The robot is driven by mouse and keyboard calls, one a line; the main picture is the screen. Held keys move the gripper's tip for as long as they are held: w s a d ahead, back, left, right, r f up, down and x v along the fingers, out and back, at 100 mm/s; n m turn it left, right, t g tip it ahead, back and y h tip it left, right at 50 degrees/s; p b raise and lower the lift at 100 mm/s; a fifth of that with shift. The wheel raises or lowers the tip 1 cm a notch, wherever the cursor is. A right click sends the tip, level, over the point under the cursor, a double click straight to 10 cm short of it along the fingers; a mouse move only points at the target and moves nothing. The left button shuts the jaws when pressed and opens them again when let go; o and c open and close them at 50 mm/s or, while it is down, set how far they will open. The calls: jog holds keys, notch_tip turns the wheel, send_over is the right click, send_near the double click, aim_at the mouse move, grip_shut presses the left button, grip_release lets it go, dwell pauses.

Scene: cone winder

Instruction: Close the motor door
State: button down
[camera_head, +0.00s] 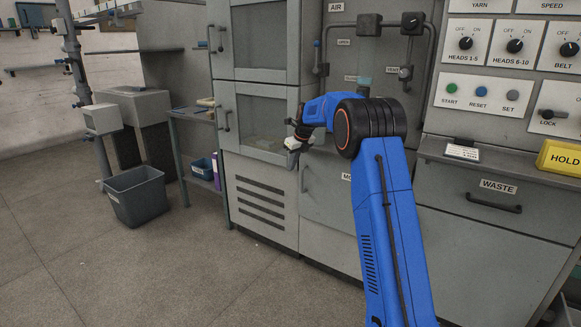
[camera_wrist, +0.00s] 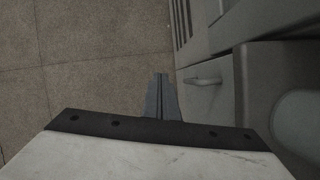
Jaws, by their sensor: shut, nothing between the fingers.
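The motor door (camera_head: 325,203) is a grey panel low on the machine, right of the slotted vent panel. Its label starts with "MO"; my blue arm hides the rest and the door's right part. A bar handle (camera_head: 303,179) is at its upper left. In the wrist view the handle (camera_wrist: 203,80) shows right of the fingers, on a grey front. I cannot tell whether the door is flush or ajar. My gripper (camera_head: 292,152) is in front of the machine, above and left of the handle. Its fingers (camera_wrist: 160,78) are together and empty, apart from the handle.
A vent panel (camera_head: 261,210) is left of the door, below a windowed cabinet door (camera_head: 255,118). The waste drawer (camera_head: 500,197) is at the right, under the control panels. A grey bin (camera_head: 138,198) stands on the left. The floor (camera_head: 190,265) in front is clear.

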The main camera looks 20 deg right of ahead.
notch_tip(320, 180, up, 8)
jog(key=s+a, duration=0.2)
jog(key=a, duration=0.1)
jog(key=s+a+r+n, duration=0.1)
jog(key=s+r+n, duration=0.3)
jog(key=s, duration=0.7)
jog(key=s+a+r+n+h, duration=0.1)
jog(key=s+a+r+n, duration=0.1)
jog(key=s+n, duration=0.65)
jog(key=s+a+r+n, duration=0.1)
jog(key=s+r+n, duration=0.15)
jog(key=s, duration=1.05)
jog(key=s+f+n, duration=0.4)
jog(key=s+n, duration=0.1)
jog(key=s, duration=0.6)
jog(key=s+f+n, duration=0.5)
jog(key=s, duration=0.6)
jog(key=s+f+n, duration=0.5)
jog(key=s+n, duration=0.1)
jog(key=s, duration=0.5)
jog(key=shift+a+t+h, duration=0.4)
jog(key=shift+s+f, duration=0.1)
